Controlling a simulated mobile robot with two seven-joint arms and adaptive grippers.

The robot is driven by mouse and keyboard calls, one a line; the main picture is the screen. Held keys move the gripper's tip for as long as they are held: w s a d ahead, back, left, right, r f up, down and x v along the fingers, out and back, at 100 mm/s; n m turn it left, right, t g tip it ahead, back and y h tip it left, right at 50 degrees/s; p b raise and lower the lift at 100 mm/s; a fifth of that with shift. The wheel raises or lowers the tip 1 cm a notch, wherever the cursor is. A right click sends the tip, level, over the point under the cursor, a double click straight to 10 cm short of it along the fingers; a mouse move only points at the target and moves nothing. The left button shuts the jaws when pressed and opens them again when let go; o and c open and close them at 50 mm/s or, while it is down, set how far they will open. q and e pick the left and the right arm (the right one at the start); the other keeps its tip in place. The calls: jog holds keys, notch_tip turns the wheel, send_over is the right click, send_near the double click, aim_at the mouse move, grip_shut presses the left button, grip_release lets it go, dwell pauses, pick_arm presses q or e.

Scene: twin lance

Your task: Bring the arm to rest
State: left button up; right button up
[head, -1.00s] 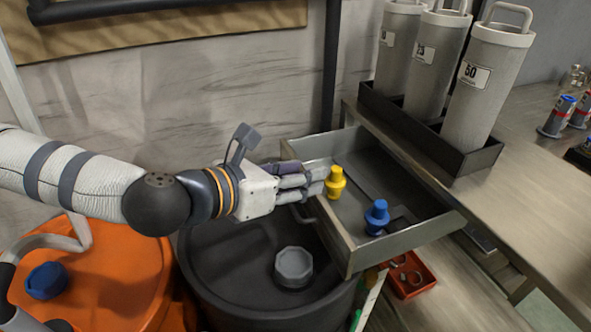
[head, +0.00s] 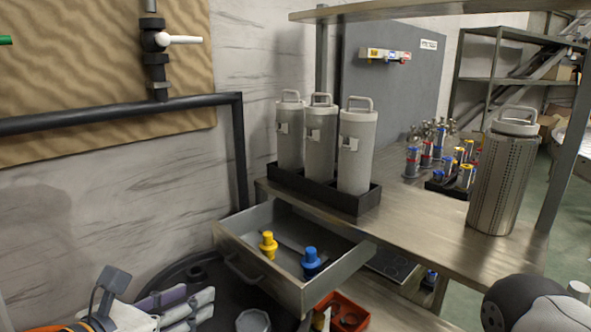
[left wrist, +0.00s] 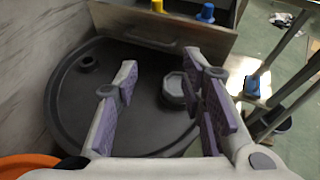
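My left gripper (head: 198,303) is at the bottom left of the head view, below and left of the open grey drawer (head: 262,272). The left wrist view shows its purple-padded fingers (left wrist: 170,78) spread apart with nothing between them, over a dark round drum (left wrist: 70,115). A yellow piece (head: 268,246) and a blue piece (head: 311,262) stand upright in the drawer, clear of the gripper. Part of my right arm (head: 535,305) shows at the bottom right; its gripper is out of frame.
Three grey handled canisters (head: 320,140) stand in a black tray on the bench (head: 420,215). A perforated metal canister (head: 502,175) stands near the bench's right end. A grey octagonal cap (left wrist: 174,88) lies on the drum. An orange-red bin (head: 348,312) sits below the drawer.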

pick_arm(q)
jog(key=s+d+f+m+g, duration=0.45)
jog(key=s+f+m, duration=0.25)
jog(key=s+f, duration=0.25)
jog(key=s+d+f+m+g, duration=0.45)
jog(key=s+f+m, duration=0.3)
jog(key=f, duration=0.25)
jog(key=s+a+f+m+g+y, duration=0.2)
jog(key=s+a+f+m+g, duration=0.1)
jog(key=s+a+m, duration=0.4)
jog(key=s+a+f+m+g+y+p, duration=0.1)
jog(key=s+a+f+m+g+y, duration=0.2)
jog(key=s, duration=0.9)
jog(key=a+f+m, duration=0.2)
jog(key=a+m, duration=0.2)
jog(key=m, duration=0.2)
jog(key=shift+a+m+y, duration=0.2)
jog(key=shift+m+y, duration=0.1)
jog(key=shift+m, duration=0.05)
pick_arm(e)
jog(key=shift+w+d+r+t, duration=0.1)
jog(key=shift+w+r+t, duration=0.1)
jog(key=shift+w+r, duration=0.35)
jog(key=shift+w+d+r+t, duration=0.1)
jog(key=shift+w+r+t, duration=0.15)
jog(key=shift+w, duration=0.45)
